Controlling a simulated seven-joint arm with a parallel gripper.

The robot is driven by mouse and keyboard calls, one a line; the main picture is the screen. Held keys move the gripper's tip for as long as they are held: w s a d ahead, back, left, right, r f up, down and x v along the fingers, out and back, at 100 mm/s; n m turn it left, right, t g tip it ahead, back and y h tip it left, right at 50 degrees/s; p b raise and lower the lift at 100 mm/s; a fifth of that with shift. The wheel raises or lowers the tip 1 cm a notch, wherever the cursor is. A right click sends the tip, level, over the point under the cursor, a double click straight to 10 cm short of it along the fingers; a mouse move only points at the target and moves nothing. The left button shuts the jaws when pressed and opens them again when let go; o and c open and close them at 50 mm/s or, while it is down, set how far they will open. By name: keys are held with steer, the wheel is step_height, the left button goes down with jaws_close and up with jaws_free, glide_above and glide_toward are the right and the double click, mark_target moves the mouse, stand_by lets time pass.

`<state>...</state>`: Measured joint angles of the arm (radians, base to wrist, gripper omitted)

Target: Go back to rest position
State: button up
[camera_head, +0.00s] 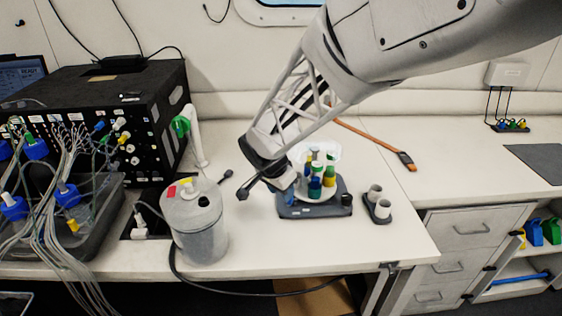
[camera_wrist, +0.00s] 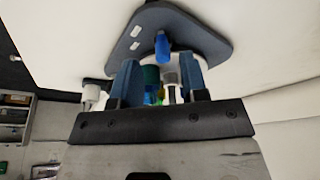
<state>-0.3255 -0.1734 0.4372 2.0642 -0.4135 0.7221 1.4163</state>
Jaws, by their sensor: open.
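Coloured tubes (camera_head: 322,178) with green, yellow and blue parts stand in the device's round white holder. In the wrist view, the grey base (camera_wrist: 206,40) and a blue piece on it (camera_wrist: 162,46) lie beyond the fingers. Green and white tubes (camera_wrist: 152,76) show in the gap between the fingers; I cannot tell whether any finger touches them.
A grey cylindrical canister (camera_head: 199,235) stands left of my gripper. A black box (camera_head: 125,100) with many cables is at left. An orange strap (camera_head: 375,140) lies behind. The right-hand bench is mostly clear.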

steer(key=s+d+r+n, duration=0.4)
steer(key=s+d+r, duration=0.5)
steer(key=s, duration=0.2)
steer(key=s+d+r+n+y, duration=0.1)
steer(key=s+d+r+n, duration=0.1)
steer(key=s, duration=0.6)
steer(key=s+d+r+n+y, duration=0.1)
steer(key=s+d+r+n, duration=0.1)
steer(key=s, duration=0.6)
steer(key=shift+s+d+n, duration=0.3)
steer(key=shift+d+n, duration=0.1)
steer(key=shift+d, duration=0.45)
